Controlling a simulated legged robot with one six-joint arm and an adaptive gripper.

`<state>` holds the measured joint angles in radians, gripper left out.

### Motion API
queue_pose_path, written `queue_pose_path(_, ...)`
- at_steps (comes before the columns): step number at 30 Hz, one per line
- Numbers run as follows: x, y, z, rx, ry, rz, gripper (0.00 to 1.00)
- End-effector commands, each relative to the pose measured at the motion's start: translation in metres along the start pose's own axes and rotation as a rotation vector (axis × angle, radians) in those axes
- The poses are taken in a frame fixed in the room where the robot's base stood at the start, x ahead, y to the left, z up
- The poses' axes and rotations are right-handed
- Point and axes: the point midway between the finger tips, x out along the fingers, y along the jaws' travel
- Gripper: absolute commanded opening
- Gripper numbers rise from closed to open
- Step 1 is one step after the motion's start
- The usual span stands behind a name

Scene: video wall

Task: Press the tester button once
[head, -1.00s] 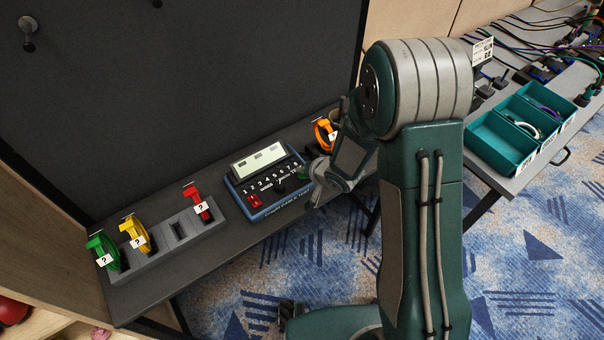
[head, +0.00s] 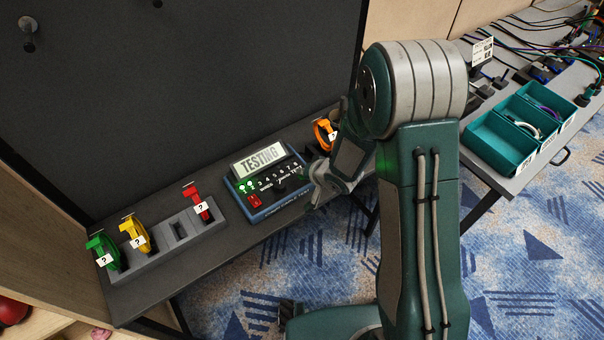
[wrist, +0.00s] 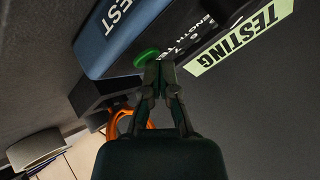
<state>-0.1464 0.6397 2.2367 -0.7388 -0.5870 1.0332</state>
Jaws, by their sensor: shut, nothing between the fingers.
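The blue tester (head: 267,183) stands on the dark bench, and its screen (head: 259,161) reads "TESTING". Lights by its first numbers glow green. In the wrist view the tester (wrist: 125,35) shows a green button (wrist: 147,57) beside the word "TEST". My gripper (wrist: 159,68) is shut and empty, its fingertips at the green button; whether they touch it I cannot tell for sure. In the head view my gripper and wrist cover the tester's right end and hide the button.
A grey rack (head: 152,262) holds green (head: 103,251), yellow (head: 137,233) and red (head: 199,204) coiled cables with "?" tags. An orange cable (head: 323,131) lies behind my gripper, right of the tester. Teal bins (head: 497,147) stand on another table at right.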

Motion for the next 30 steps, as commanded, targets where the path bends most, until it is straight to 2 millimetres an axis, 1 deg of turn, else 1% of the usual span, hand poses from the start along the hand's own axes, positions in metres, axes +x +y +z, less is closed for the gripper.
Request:
queue_pose_path(7, -0.002, -0.001, -0.001, 0.0, -0.001, 0.0, 0.0)
queue_pose_path(15, -0.011, -0.008, -0.007, 0.0, -0.001, 0.0, 0.0)
queue_pose_path(25, -0.012, -0.009, -0.008, 0.0, -0.001, 0.0, 0.0)
queue_pose_path(30, -0.021, -0.016, -0.015, -0.002, 0.001, -0.002, 0.0)
